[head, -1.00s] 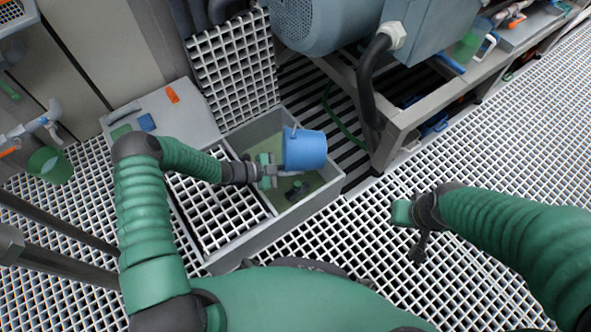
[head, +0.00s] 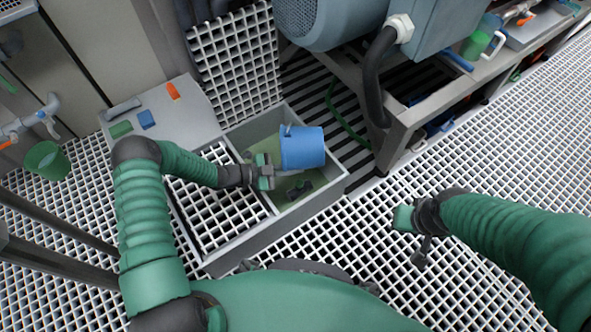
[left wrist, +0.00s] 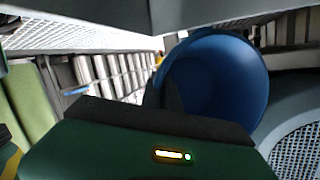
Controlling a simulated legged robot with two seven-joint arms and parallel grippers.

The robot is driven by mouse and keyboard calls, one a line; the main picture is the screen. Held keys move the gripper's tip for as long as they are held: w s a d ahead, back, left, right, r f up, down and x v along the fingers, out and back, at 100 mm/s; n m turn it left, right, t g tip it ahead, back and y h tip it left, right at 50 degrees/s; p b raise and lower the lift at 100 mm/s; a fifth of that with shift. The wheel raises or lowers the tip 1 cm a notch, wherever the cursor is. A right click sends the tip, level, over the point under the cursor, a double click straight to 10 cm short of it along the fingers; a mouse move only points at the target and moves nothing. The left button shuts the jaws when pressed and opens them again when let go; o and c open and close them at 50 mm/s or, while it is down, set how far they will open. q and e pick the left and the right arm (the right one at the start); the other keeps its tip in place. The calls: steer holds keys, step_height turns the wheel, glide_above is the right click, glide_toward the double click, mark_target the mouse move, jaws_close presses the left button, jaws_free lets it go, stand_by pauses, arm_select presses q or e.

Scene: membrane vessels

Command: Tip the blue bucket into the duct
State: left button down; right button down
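The blue bucket (head: 302,147) lies tipped on its side over the open part of the grey duct (head: 318,196). Greenish liquid or floor shows inside the duct below it. My left gripper (head: 266,171) is over the duct, just left of the bucket, and appears shut on it; the exact contact is hidden. In the left wrist view the bucket's round mouth (left wrist: 222,85) shows, with a dark finger at its left edge. My right gripper (head: 410,222) is off to the right over the grating, away from the bucket; its fingers are unclear.
A white grate (head: 215,200) covers the duct's left part. A grey panel (head: 185,115) with small coloured items lies behind it. A blue-grey motor (head: 340,20) and its metal frame (head: 405,120) stand at the back right. A green cup (head: 48,160) stands at left.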

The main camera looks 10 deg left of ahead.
stand_by(0.4)
arm_select(q)
steer(key=shift+a+t+h+b, duration=0.3)
steer(key=shift+h+b, duration=0.4)
steer(key=shift+b, duration=0.45)
steer(key=shift+a+r+b, duration=0.15)
steer(key=shift+r+b, duration=0.05)
steer(key=shift+b, duration=0.3)
steer(key=shift+s+h, duration=0.1)
steer(key=shift+h, duration=0.2)
steer(key=shift+r, duration=0.1)
stand_by(0.5)
